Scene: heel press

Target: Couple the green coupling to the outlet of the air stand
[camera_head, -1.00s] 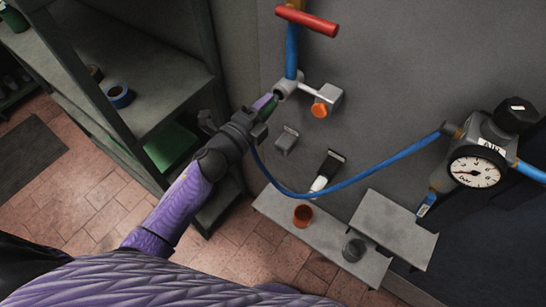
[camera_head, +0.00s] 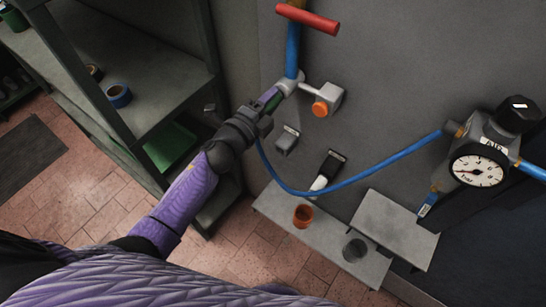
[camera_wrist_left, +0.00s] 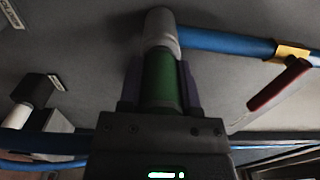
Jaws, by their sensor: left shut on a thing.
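The green coupling (camera_head: 274,102) is between the purple fingers of my left gripper (camera_head: 275,99), which is shut on it. In the left wrist view the coupling (camera_wrist_left: 160,82) lies along the fingers, and its far end meets the grey outlet (camera_wrist_left: 161,30) in line, with no gap visible. The outlet (camera_head: 288,86) of the air stand sits at the bottom of the blue pipe (camera_head: 292,52). The contact itself is small in the head view, and I cannot tell whether the coupling is latched. My right gripper is not in view.
An orange-ended fitting (camera_head: 321,107) is just right of the outlet, and a red handle (camera_head: 308,19) is above. A blue hose (camera_head: 375,173) droops to the gauge (camera_head: 478,170). A shelf rack (camera_head: 150,90) stands left. Below is a ledge (camera_head: 325,235) with cups.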

